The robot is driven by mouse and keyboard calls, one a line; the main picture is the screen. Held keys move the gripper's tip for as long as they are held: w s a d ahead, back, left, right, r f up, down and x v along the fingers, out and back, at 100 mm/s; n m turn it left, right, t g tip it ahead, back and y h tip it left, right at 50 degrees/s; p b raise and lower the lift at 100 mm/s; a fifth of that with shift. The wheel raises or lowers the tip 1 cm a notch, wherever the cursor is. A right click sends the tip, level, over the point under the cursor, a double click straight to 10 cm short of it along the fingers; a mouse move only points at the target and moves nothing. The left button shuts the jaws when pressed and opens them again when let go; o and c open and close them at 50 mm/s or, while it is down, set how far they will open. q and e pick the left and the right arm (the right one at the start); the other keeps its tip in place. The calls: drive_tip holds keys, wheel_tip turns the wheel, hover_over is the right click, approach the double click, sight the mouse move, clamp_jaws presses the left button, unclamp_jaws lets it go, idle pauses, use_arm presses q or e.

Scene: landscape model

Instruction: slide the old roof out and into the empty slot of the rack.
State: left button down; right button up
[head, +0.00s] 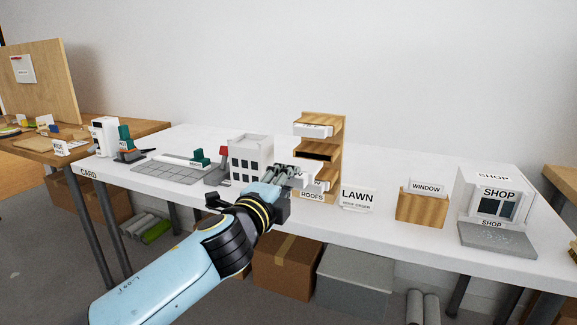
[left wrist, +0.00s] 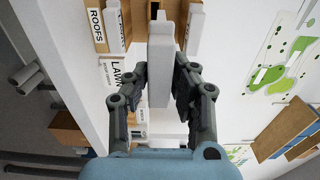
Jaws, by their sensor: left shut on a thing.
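The wooden rack (head: 338,140) stands on the white table with a ROOFS label (head: 312,196) at its foot. Its top slot holds a white labelled piece (head: 312,130); the middle slot (head: 315,152) looks dark and empty; a white piece shows low down. My left gripper (head: 287,174) is in front of the rack's left side, beside the white building model (head: 250,158). In the left wrist view, my left gripper (left wrist: 163,82) is shut on a pale grey slab, the old roof (left wrist: 160,55). The slab's far end is close to the rack; contact cannot be told. My right gripper is out of view.
A LAWN sign (head: 357,197), a wooden WINDOW box (head: 422,208) and a SHOP model (head: 492,205) stand to the right. A grey paved piece (head: 160,174) and small green blocks lie to the left. The wall behind is bare.

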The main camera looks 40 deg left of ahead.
sight(310, 168)
use_arm(q)
drive_tip(key=shift+s+d+f, duration=0.15)
drive_tip(key=shift+d+f, duration=0.05)
drive_tip(key=shift+d, duration=0.05)
drive_tip(key=shift+s+a+f, duration=0.1)
drive_tip(key=shift+s+f, duration=0.1)
drive_tip(key=shift+w+a+f, duration=0.15)
drive_tip(key=shift+w, duration=0.25)
drive_tip(key=shift+x, duration=2.3)
drive_tip(key=shift+w, duration=0.1)
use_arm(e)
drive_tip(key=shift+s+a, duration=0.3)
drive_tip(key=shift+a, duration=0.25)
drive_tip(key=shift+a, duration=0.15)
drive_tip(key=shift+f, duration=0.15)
